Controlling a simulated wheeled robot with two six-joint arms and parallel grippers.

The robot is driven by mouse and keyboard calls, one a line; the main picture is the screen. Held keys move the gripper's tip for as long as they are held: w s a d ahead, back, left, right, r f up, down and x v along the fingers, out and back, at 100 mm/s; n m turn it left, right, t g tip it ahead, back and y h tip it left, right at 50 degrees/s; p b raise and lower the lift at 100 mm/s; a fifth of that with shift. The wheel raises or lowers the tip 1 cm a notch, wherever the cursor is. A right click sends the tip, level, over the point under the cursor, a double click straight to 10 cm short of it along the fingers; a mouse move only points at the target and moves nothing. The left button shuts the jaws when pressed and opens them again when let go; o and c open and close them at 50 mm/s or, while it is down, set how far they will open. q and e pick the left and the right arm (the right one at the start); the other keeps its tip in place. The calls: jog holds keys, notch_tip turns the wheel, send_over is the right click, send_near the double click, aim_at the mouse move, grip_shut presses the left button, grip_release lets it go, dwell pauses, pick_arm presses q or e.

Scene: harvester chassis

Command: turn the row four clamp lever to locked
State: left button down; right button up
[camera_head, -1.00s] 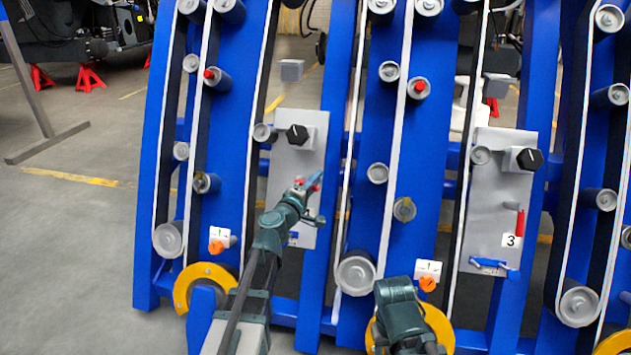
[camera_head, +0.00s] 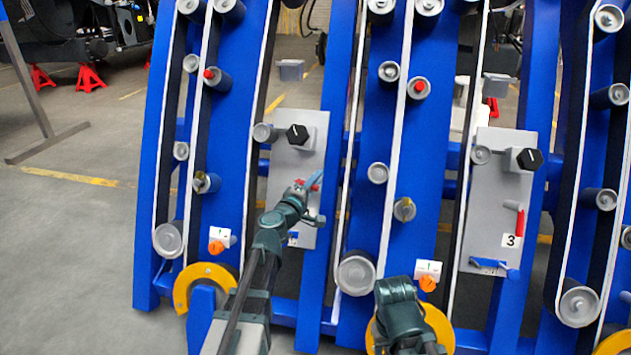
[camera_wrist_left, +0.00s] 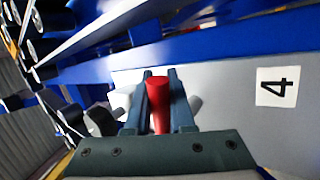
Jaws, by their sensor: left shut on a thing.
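The row four clamp lever is a red handle (camera_wrist_left: 158,103) on a grey plate (camera_wrist_left: 225,85) marked with a white 4 label (camera_wrist_left: 277,86) in the left wrist view. My left gripper (camera_wrist_left: 160,92) is shut on the red lever, with one finger on each side. In the head view my left gripper (camera_head: 308,187) is in front of the lower half of the left grey plate (camera_head: 285,160), and a bit of red shows at its tip. The gripper hides most of the lever and the number there. My right gripper's fingers do not show.
A black knob (camera_head: 297,134) sticks out above my left gripper. A second grey plate (camera_head: 490,190) to the right has a red lever (camera_head: 520,222) and a 3 label (camera_head: 510,241). Blue frame rails and grey rollers stand close on both sides.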

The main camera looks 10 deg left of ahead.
pick_arm(q)
jog(key=shift+s+f+m, duration=0.1)
jog(key=shift+m, duration=0.2)
jog(key=s+a+f+m+g+h+p, duration=0.1)
jog(key=a+f+m+g+p, duration=0.1)
jog(key=m, duration=0.6)
jog(key=s+a+f+m+g+h+p, duration=0.1)
jog(key=a+f+m+g+h+p, duration=0.1)
jog(key=m+g+p, duration=0.3)
jog(key=shift+s+f+m+g, duration=0.45)
jog(key=shift+m+g, duration=0.45)
jog(key=shift+m, duration=0.9)
jog(key=shift+a+f, duration=0.1)
jog(key=c, duration=0.8)
grip_release()
jog(key=shift+o, duration=0.2)
jog(key=p+v, duration=0.7)
jog(key=v, duration=0.6)
jog(key=shift+s+a, duration=0.2)
jog(key=shift+a, duration=0.15)
